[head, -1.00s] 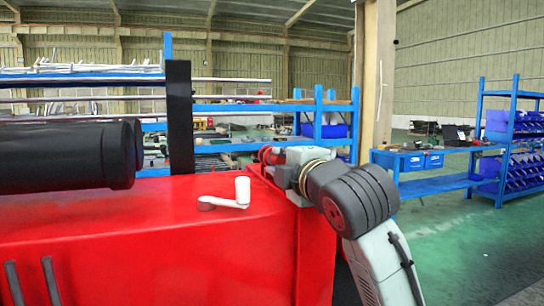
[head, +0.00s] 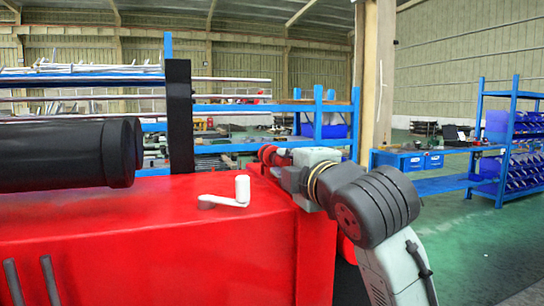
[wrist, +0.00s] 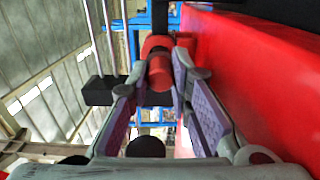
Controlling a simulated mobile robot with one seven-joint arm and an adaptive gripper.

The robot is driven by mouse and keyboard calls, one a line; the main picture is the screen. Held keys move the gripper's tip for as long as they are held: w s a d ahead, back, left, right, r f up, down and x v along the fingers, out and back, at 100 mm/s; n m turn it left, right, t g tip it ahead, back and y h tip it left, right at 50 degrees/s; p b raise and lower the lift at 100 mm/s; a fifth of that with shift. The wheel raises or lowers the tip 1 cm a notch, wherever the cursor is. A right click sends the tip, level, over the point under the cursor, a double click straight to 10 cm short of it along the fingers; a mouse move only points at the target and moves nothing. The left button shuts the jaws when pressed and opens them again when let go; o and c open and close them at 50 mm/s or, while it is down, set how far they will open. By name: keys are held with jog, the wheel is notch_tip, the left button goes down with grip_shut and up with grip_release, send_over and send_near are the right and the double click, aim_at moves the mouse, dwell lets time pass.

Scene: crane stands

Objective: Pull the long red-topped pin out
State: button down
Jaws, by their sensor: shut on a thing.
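The red top of the pin (wrist: 160,72) shows in the wrist view as a red cylinder between my two finger pads. My gripper (wrist: 158,82) is shut on it, one finger on each side. In the head view, the red top (head: 267,153) shows just beyond the far right corner of the red box-shaped body, and my gripper reaches it from the right. The pin's long shaft cannot be made out in either view.
The large red body (head: 150,240) fills the left front, with a white crank handle (head: 242,190) on top. A thick black cylinder (head: 65,155) lies at left, and a black post (head: 179,115) stands behind. Blue shelving stands behind; green floor is open at right.

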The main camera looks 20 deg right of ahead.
jog(key=shift+s+d, duration=0.15)
jog(key=shift+s, duration=3.6)
